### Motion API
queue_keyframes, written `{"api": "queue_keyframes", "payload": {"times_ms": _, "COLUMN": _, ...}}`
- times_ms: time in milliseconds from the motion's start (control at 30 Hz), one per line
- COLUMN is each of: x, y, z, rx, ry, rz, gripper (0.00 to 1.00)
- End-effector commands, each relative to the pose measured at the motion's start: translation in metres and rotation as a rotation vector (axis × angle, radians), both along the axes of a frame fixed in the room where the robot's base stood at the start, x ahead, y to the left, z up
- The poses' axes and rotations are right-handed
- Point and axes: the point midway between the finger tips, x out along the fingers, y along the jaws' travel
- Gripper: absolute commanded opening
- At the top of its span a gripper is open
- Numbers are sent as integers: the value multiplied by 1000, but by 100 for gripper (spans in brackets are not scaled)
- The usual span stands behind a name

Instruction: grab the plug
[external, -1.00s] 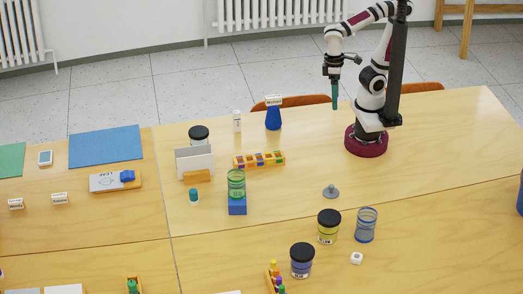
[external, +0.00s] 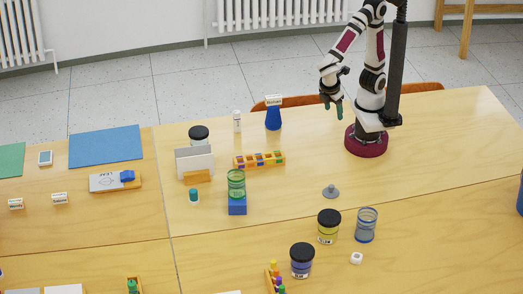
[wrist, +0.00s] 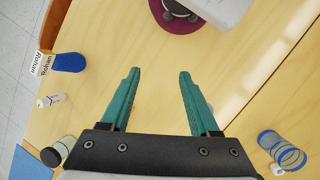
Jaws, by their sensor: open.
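A grey plug (external: 331,191) with a small upright knob lies on the near part of the table in the external view, in front of my base.
A yellow jar (external: 328,226) and a blue-banded glass (external: 366,225) stand in front of the plug. A green-banded glass (external: 236,184) on a blue block (external: 237,206) is to its left. The table between my base and the plug is clear.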

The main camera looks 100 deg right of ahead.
Motion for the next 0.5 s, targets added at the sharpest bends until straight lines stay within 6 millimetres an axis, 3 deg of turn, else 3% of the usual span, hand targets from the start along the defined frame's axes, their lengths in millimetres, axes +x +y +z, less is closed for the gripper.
{"api": "queue_keyframes", "payload": {"times_ms": 133, "x": 13, "y": 93, "z": -43, "rx": -309, "ry": 157, "rz": 784, "gripper": 62}}
{"api": "queue_keyframes", "payload": {"times_ms": 200, "x": 0, "y": 142, "z": -72, "rx": -480, "ry": 200, "rz": 1127, "gripper": 62}}
{"api": "queue_keyframes", "payload": {"times_ms": 300, "x": -33, "y": 196, "z": -111, "rx": -707, "ry": 228, "rz": 1503, "gripper": 62}}
{"api": "queue_keyframes", "payload": {"times_ms": 400, "x": -64, "y": 225, "z": -138, "rx": -870, "ry": 226, "rz": 1728, "gripper": 62}}
{"api": "queue_keyframes", "payload": {"times_ms": 500, "x": -78, "y": 234, "z": -151, "rx": -948, "ry": 222, "rz": 1821, "gripper": 62}}
